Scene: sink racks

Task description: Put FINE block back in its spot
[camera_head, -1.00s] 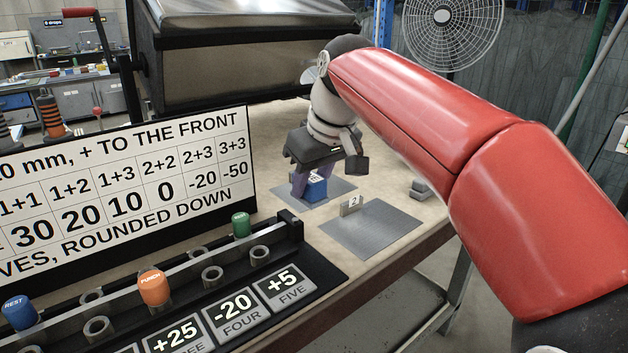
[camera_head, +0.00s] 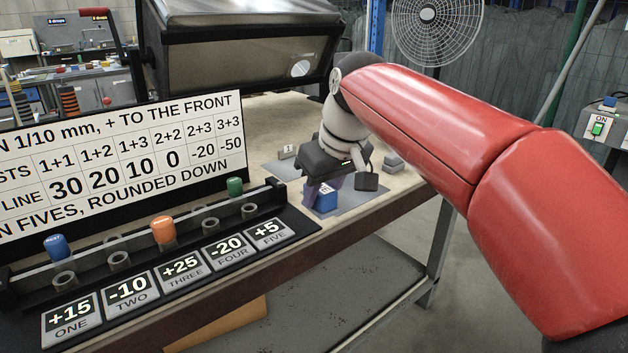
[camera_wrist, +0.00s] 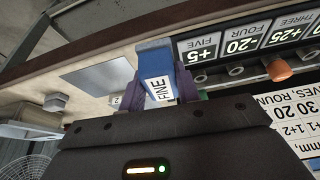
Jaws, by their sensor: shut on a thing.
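The FINE block is blue with a white label. In the head view the block (camera_head: 325,201) shows beneath my gripper (camera_head: 321,192), at the left part of the near grey plate (camera_head: 362,196). In the wrist view the block (camera_wrist: 154,60) sits between the purple fingers of my gripper (camera_wrist: 160,82), which are shut on it, with "FINE" readable. A small tag marked 2 (camera_wrist: 115,101) stands by a bare grey plate (camera_wrist: 100,76). I cannot tell the gap under the block. The far grey plate (camera_head: 283,169) has a tag marked 1 (camera_head: 288,152) and looks empty.
A black rack with a rail (camera_head: 198,226) holds blue, orange and green pegs and several empty rings. Cards ONE to FIVE (camera_head: 182,275) lie along its front. A large sign (camera_head: 120,155) stands behind it. A small grey piece (camera_head: 393,162) lies right of my gripper.

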